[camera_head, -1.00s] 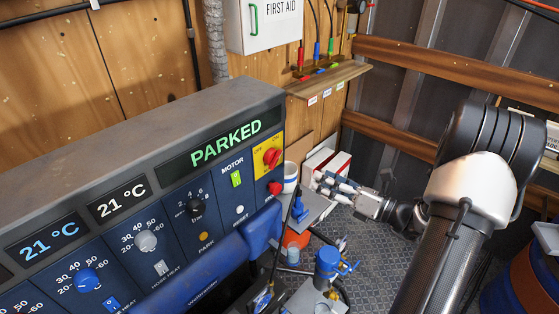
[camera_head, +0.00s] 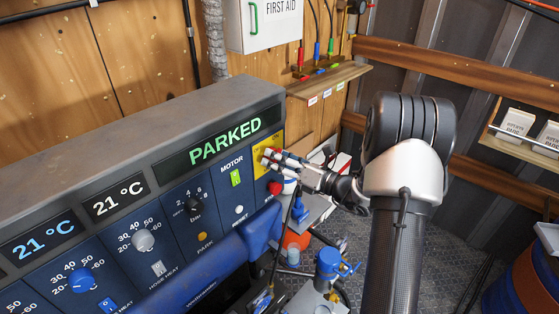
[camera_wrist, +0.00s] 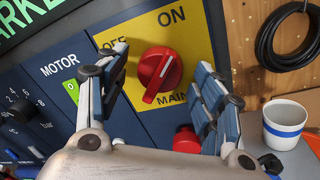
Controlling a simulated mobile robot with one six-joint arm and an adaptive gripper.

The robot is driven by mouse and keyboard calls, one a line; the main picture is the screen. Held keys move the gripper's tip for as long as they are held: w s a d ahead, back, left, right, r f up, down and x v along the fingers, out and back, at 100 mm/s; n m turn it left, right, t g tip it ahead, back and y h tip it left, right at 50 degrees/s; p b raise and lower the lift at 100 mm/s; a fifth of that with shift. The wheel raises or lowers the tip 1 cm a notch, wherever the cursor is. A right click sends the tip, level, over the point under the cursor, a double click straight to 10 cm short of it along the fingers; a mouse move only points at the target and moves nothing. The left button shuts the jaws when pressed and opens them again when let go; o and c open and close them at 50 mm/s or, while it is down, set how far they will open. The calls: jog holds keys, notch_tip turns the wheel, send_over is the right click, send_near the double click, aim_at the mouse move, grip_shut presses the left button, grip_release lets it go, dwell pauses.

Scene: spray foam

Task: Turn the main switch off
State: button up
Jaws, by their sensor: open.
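The main switch (camera_wrist: 159,72) is a red rotary knob on a yellow plate marked OFF, ON and MAIN. Its white line slants from lower left to upper right, toward ON. In the head view the yellow plate (camera_head: 262,152) is partly hidden by my gripper (camera_head: 278,161), which is right at the panel. In the wrist view my gripper (camera_wrist: 162,95) is open, with one finger on each side of the knob. I cannot tell whether a finger touches it.
A red button (camera_wrist: 187,140) sits just below the switch, close to the right finger. The panel also carries a lit green MOTOR switch (camera_head: 235,177) and a PARKED display (camera_head: 225,142). A white mug with a blue band (camera_wrist: 285,124) stands to the right.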

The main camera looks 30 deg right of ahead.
jog(key=c, duration=1.1)
jog(key=shift+o, duration=0.2)
jog(key=shift+n, duration=0.3)
jog(key=shift+s+a+r+n+h+b, duration=0.1)
jog(key=shift+n+h+b, duration=0.4)
jog(key=shift+n+b, duration=3.35)
jog(key=shift+a+r+n+h+b, duration=0.1)
jog(key=shift+n+h+b, duration=0.4)
jog(key=shift+n+b, duration=3.35)
jog(key=shift+d+n+p, duration=0.1)
jog(key=shift+n+p, duration=0.25)
jog(key=shift+n, duration=0.05)
